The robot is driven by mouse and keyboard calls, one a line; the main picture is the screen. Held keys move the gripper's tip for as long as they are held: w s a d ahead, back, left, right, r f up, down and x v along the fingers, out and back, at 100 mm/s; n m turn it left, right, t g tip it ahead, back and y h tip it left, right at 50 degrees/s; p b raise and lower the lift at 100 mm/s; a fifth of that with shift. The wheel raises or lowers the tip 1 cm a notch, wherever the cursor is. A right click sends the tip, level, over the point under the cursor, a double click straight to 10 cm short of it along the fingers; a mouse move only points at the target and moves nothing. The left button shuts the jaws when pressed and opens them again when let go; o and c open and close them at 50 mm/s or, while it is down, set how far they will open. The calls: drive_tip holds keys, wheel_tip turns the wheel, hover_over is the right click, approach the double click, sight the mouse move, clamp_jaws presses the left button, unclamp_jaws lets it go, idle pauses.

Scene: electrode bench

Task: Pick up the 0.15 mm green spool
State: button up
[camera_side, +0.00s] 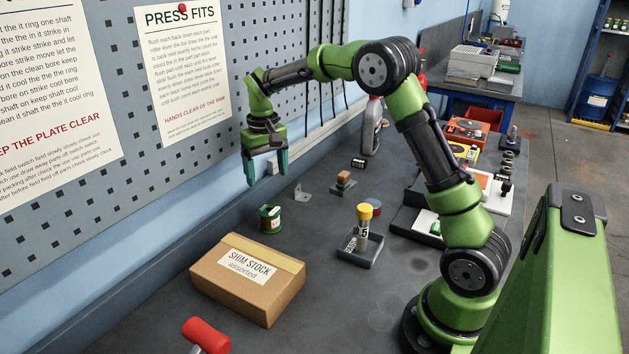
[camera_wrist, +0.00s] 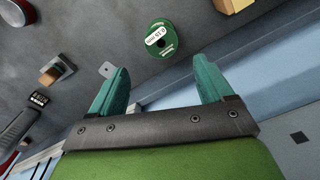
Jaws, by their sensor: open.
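The green spool (camera_side: 270,219) stands on the grey bench behind the cardboard box. In the wrist view the green spool (camera_wrist: 162,38) shows its round top with a white label that appears to read 0.15 mm. My gripper (camera_side: 266,182) hangs above the bench near the pegboard wall, pointing down, higher than the spool and apart from it. In the wrist view my gripper (camera_wrist: 165,82) has its two teal fingers spread with nothing between them. The spool lies beyond the fingertips, between their lines.
A cardboard box (camera_side: 248,281) labelled shim stock stands in front of the spool. A small metal bracket (camera_side: 302,193) and a wooden block (camera_side: 344,180) lie to its right. The pegboard wall (camera_side: 262,42) rises close behind my gripper.

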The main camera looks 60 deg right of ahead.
sight(269, 209)
wheel_tip(269, 209, down, 14)
drive_tip(key=shift+w+f, duration=0.15)
drive_tip(key=c, duration=1.3)
drive_tip(key=shift+c, duration=0.2)
drive_tip(key=shift+r, duration=0.25)
